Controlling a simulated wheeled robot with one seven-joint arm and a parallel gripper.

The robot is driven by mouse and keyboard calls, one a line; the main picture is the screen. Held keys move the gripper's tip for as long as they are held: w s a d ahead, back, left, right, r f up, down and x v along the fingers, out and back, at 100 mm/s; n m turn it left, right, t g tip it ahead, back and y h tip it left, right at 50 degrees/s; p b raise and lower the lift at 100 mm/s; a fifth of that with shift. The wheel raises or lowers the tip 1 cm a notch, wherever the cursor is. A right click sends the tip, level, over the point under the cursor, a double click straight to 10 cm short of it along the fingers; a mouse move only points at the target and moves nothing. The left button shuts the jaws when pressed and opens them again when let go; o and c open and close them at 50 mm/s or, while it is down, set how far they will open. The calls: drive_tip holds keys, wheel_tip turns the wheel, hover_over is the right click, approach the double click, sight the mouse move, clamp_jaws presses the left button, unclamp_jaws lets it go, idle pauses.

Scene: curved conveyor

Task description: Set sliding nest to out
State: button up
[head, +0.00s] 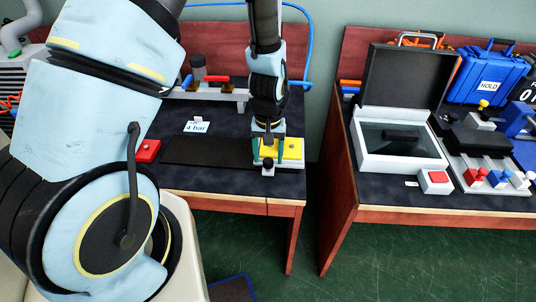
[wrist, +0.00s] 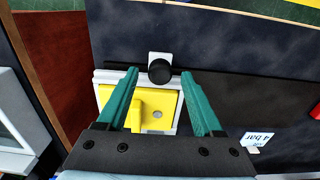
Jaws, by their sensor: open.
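The sliding nest (head: 296,150) is a yellow plate on a pale base at the front right of the left table. It shows again in the wrist view, where the yellow plate (wrist: 170,101) has a raised yellow block and a round hole. A black round knob (wrist: 160,71) on a small white plate sits at the nest's edge; in the head view the knob (head: 267,163) is on the side toward me. My gripper (head: 268,150) points down over the nest. In the wrist view my gripper (wrist: 160,74) is open, its green fingers on either side of the knob; contact cannot be told.
A dark strip (head: 205,151) lies left of the nest, with a red button box (head: 147,151) and a "4 bar" card (head: 197,127). A gap separates this table from the right table, which holds an open-lidded case (head: 365,160) and a blue HOLD case (head: 489,75).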

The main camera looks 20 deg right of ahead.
drive_tip(key=shift+f, duration=0.45)
clamp_jaws()
idle(0.3)
idle(0.9)
